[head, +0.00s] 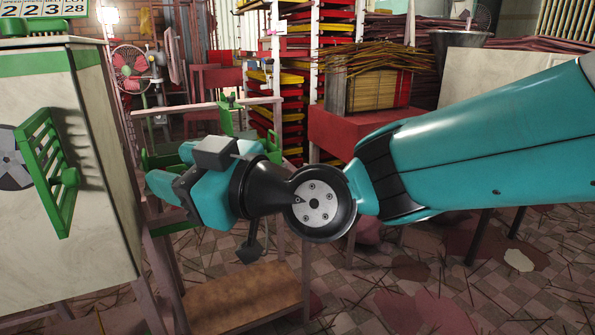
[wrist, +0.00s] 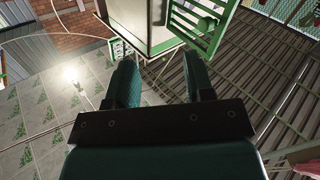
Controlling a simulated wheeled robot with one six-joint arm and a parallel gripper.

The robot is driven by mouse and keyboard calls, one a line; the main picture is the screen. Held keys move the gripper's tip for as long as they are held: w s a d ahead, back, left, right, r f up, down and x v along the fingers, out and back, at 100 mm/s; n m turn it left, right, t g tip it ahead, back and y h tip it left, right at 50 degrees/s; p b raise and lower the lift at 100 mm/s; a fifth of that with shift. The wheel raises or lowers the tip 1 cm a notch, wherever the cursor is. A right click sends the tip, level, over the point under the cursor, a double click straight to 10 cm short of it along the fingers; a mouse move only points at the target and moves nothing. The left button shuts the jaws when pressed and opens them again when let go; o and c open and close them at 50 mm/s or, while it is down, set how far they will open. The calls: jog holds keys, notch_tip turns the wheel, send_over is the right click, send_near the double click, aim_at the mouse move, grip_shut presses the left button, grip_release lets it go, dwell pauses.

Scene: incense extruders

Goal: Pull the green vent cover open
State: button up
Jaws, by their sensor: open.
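The green vent cover (head: 47,172) is a slatted panel with a round knob (head: 69,178) on the pale cabinet (head: 98,150) at the left of the head view. It stands out at an angle from the cabinet face, and a grey metal fan (head: 12,160) shows at its left. In the wrist view the cover (wrist: 199,22) is at the top right, beyond the fingers. My gripper (head: 165,172) is to the right of the cover, apart from it. The wrist view shows my gripper (wrist: 162,78) open, with nothing between its two teal fingers.
A wooden board (head: 245,297) is low below my gripper. Green-framed equipment (head: 232,118) stands behind the gripper. Racks of red and yellow trays (head: 285,80) and a red table (head: 350,128) are further back. The tiled floor (head: 400,270) is littered with thin sticks.

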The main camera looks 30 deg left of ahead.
jog(key=shift+w+d+b, duration=0.75)
jog(key=shift+w+d, duration=0.15)
jog(key=shift+d, duration=0.15)
jog(key=shift+w+d+b, duration=0.7)
jog(key=shift+w+d, duration=0.15)
jog(key=shift+d, duration=0.2)
jog(key=shift+b, duration=0.3)
jog(key=w+d, duration=0.1)
jog(key=d, duration=1.6)
jog(key=shift+d+b, duration=0.2)
jog(key=shift+b, duration=0.1)
jog(key=shift+f, duration=0.1)
jog(key=s+d+f+m+h, duration=0.3)
jog(key=d+f+m+h, duration=0.2)
jog(key=d, duration=0.3)
jog(key=s+d+f+m+t+h, duration=0.1)
jog(key=s+d+f+m+h, duration=0.3)
jog(key=d, duration=0.3)
jog(key=s+d+f+m+h, duration=0.1)
jog(key=d+f+m+h, duration=0.45)
jog(key=d, duration=0.25)
notch_tip(320, 180, up, 36)
jog(key=p, duration=3.5)
jog(key=shift+a+f+y, duration=0.25)
jog(key=shift+a+y, duration=0.1)
